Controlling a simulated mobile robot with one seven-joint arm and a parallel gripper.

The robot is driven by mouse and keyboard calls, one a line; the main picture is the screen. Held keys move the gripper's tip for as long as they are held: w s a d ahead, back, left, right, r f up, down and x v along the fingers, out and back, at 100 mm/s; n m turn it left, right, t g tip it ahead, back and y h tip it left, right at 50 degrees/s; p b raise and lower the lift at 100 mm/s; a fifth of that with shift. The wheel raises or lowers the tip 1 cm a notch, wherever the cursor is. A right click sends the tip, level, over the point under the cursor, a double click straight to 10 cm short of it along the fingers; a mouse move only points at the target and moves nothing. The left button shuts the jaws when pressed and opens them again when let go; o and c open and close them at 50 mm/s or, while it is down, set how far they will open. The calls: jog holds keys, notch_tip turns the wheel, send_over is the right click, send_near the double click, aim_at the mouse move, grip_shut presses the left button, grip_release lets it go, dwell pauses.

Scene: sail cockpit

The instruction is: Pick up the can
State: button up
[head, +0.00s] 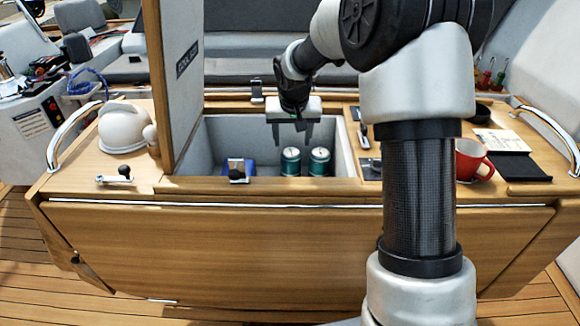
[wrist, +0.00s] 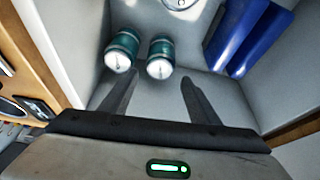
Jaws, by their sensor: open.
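Two green cans with silver tops stand side by side in the open grey-lined cooler well (head: 222,135). The left can (head: 291,161) and the right can (head: 319,161) show in the head view. In the wrist view one can (wrist: 121,50) is at the upper left and the other can (wrist: 160,57) is beside it. My gripper (head: 292,138) hangs over the well above the cans, open and empty.
A blue object (head: 240,166) sits in the well left of the cans; blue shapes (wrist: 243,38) also show in the wrist view. The raised lid (head: 180,70) stands at the well's left side. A red mug (head: 470,160) and a black pad (head: 520,167) lie on the right deck, a white kettle-like object (head: 122,128) on the left.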

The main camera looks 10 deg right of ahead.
aim_at(291, 153)
jog(key=b+x, duration=0.1)
jog(key=x, duration=0.5)
jog(key=shift+w+f, duration=0.1)
jog(key=shift+f, duration=0.05)
jog(key=b+x, duration=0.1)
jog(key=x, duration=0.4)
jog(key=shift+a+f, duration=0.1)
jog(key=shift+f, duration=0.1)
jog(key=shift+r, duration=0.1)
jog(key=c, duration=1)
